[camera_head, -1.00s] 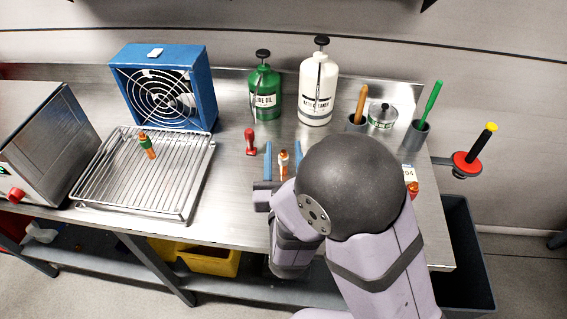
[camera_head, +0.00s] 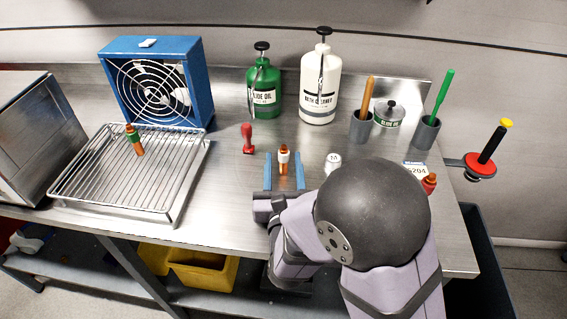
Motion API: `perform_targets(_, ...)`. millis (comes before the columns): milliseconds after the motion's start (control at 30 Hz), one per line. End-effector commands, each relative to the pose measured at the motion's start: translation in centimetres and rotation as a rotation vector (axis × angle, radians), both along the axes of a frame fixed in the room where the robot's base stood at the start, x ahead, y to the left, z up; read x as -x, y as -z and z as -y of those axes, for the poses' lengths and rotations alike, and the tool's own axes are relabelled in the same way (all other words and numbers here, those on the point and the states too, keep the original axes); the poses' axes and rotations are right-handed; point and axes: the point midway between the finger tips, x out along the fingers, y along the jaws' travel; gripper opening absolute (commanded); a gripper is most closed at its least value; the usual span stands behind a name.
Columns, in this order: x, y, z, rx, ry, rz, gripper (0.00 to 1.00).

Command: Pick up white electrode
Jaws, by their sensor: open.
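The white electrode (camera_head: 284,158) stands upright on the steel bench, with a white band around its upper part and an orange-brown body. My gripper (camera_head: 285,172) reaches in from the front with its two blue fingers apart, one on each side of the electrode. The electrode shows between the fingers, and I see no finger touching it. My own arm hides the bench in front and to the right of the gripper.
A round white-topped piece (camera_head: 333,161) and a red-orange electrode (camera_head: 429,183) are to the right. A green-banded electrode (camera_head: 134,140) is on the wire rack (camera_head: 177,187). Green (camera_head: 264,88) and white (camera_head: 319,90) bottles stand behind.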

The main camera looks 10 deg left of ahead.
Motion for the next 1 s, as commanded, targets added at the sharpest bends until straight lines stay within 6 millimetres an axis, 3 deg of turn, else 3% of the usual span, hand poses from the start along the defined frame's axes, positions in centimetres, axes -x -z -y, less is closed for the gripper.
perform_targets(267, -0.8, 0.1, 0.0, 0.0, 0.002, 0.003, 0.42)
perform_targets(600, -5.1, -0.2, -0.7, 0.001, 0.001, 0.002, 0.42)
perform_targets(933, -5.6, -0.1, -0.8, 0.002, 0.0, 0.0, 0.42)
perform_targets(1000, -5.5, -0.1, -0.8, 0.002, 0.0, 0.001, 0.28)
